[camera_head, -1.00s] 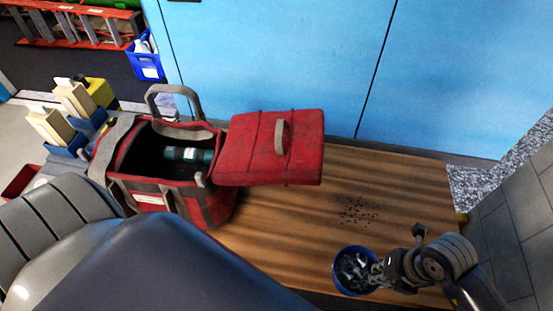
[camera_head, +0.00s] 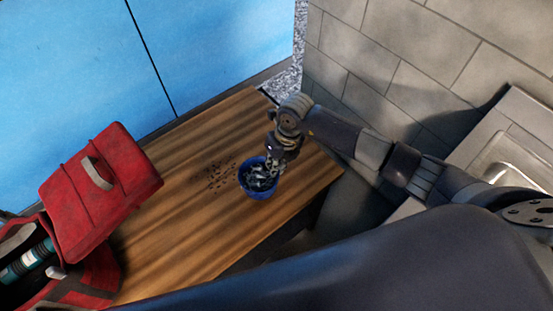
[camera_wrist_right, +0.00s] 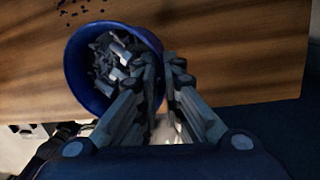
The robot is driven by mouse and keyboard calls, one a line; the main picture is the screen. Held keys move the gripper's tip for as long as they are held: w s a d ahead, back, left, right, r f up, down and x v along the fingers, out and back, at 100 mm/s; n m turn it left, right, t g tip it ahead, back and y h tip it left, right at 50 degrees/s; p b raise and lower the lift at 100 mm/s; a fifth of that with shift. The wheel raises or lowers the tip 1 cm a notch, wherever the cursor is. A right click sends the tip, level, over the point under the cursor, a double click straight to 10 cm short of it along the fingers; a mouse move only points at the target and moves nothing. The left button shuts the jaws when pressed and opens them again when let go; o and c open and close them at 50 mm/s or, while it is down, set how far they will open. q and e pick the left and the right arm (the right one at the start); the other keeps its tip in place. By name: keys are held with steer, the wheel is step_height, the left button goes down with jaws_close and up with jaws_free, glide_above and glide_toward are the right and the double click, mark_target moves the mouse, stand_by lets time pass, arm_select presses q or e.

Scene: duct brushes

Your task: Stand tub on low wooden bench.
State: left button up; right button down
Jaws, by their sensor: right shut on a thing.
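The blue tub (camera_head: 258,192) holds several grey metal pieces and shows over the right part of the low wooden bench (camera_head: 180,240). My right gripper (camera_head: 272,168) is shut on the tub's rim at its far right side. In the right wrist view the tub (camera_wrist_right: 72,65) is upright or nearly so, with one finger of my right gripper (camera_wrist_right: 165,75) against its wall. I cannot tell whether its base touches the bench top. My left gripper is not in view.
A red tool bag (camera_head: 95,275) with its red lid (camera_head: 105,195) open stands at the bench's left. Dark specks (camera_head: 222,175) lie beside the tub. Blue panels (camera_head: 210,50) stand behind, a grey block wall (camera_head: 400,70) and a sink (camera_head: 515,160) at right.

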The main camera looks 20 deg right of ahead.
steer(key=w+f, duration=0.1)
steer(key=w+d+f, duration=0.1)
steer(key=w+f, duration=0.1)
steer(key=shift+d+f+p, duration=0.1)
steer(key=shift+f+p, duration=0.1)
steer(key=shift+p, duration=0.2)
steer(key=shift+f, duration=0.15)
steer(key=shift+f, duration=0.2)
steer(key=c, duration=1.7)
jaws_free()
steer(key=shift+r, duration=0.1)
